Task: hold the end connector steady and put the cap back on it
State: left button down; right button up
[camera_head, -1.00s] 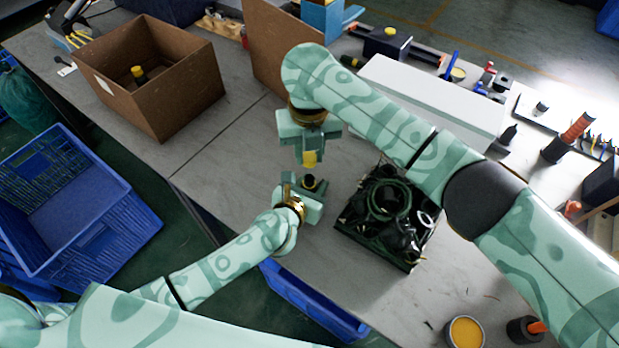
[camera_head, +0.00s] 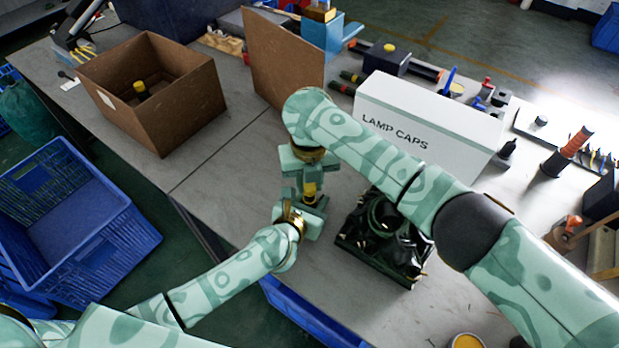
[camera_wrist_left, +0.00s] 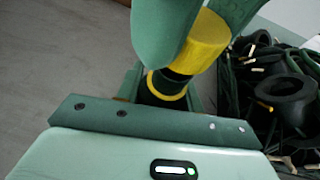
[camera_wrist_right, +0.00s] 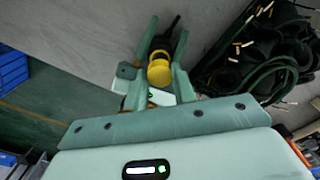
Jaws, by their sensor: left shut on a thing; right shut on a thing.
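The yellow cap (camera_head: 309,188) is between the fingers of my right gripper (camera_head: 309,180), which is shut on it and comes from above. My left gripper (camera_head: 313,207) is shut on the dark end connector (camera_wrist_left: 160,92), just below. The connector has a yellow ring near its top. In the left wrist view the cap (camera_wrist_left: 207,42) sits at the upper end of the dark connector, slightly tilted in the picture; I cannot tell whether it is seated. In the right wrist view the cap (camera_wrist_right: 159,73) and the connector (camera_wrist_right: 158,44) lie close together in line.
A black tray (camera_head: 375,265) of dark cables stands just right of the grippers. An open cardboard box (camera_head: 180,112) at the left holds a yellow-topped part (camera_head: 140,88). A white box labelled LAMP CAPS (camera_head: 430,122) stands behind my right arm. Grey table is clear left of the grippers.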

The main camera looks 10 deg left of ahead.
jog(key=shift+f, duration=0.55)
jog(key=shift+f, duration=0.6)
jog(key=m, duration=0.3)
dwell(0.3)
jog(key=o, duration=0.9)
jog(key=shift+o, duration=0.2)
jog(key=shift+r, duration=2.3)
jog(key=shift+c, duration=0.5)
